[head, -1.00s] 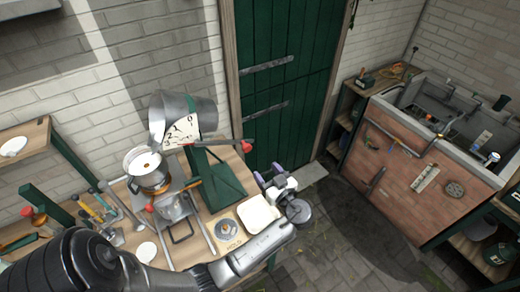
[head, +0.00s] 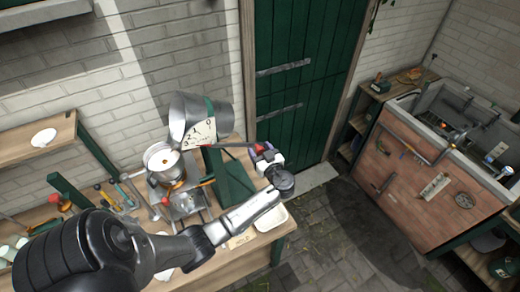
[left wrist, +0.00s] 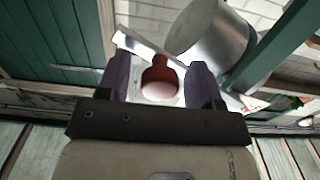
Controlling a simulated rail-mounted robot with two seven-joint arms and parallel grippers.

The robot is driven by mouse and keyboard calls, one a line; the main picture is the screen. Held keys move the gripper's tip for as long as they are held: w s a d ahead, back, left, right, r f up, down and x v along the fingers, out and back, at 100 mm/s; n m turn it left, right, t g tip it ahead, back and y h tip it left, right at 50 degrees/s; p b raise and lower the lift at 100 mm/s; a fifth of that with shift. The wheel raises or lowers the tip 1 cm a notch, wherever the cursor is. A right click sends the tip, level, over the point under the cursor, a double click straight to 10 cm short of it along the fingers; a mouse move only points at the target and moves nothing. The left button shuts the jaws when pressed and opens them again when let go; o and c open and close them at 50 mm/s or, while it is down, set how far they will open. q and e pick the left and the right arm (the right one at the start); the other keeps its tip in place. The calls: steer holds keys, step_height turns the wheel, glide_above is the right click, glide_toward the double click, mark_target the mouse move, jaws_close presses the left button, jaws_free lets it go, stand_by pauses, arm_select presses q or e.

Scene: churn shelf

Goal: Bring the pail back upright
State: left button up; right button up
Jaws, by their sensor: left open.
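The grey metal pail (head: 222,112) is tipped on a green stand (head: 232,182), its mouth toward the left over a small pot (head: 161,158). A paper dial (head: 201,133) is by its side. A lever with a red knob (head: 258,147) reaches right from the stand. My left gripper (head: 264,152) is at this knob. In the left wrist view, the open fingers (left wrist: 160,72) stand on either side of the red knob (left wrist: 160,84), with the pail (left wrist: 212,38) behind it. Whether the fingers touch the knob is unclear. My right gripper is out of view.
The workbench (head: 222,262) is crowded, with hand tools (head: 120,195) at left and a white tray (head: 271,218) near my left forearm. A green door (head: 297,80) stands behind. A brick sink unit (head: 425,178) is at right, with open paved floor between.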

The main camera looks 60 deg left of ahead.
arm_select(q)
jaws_close()
stand_by(0.6)
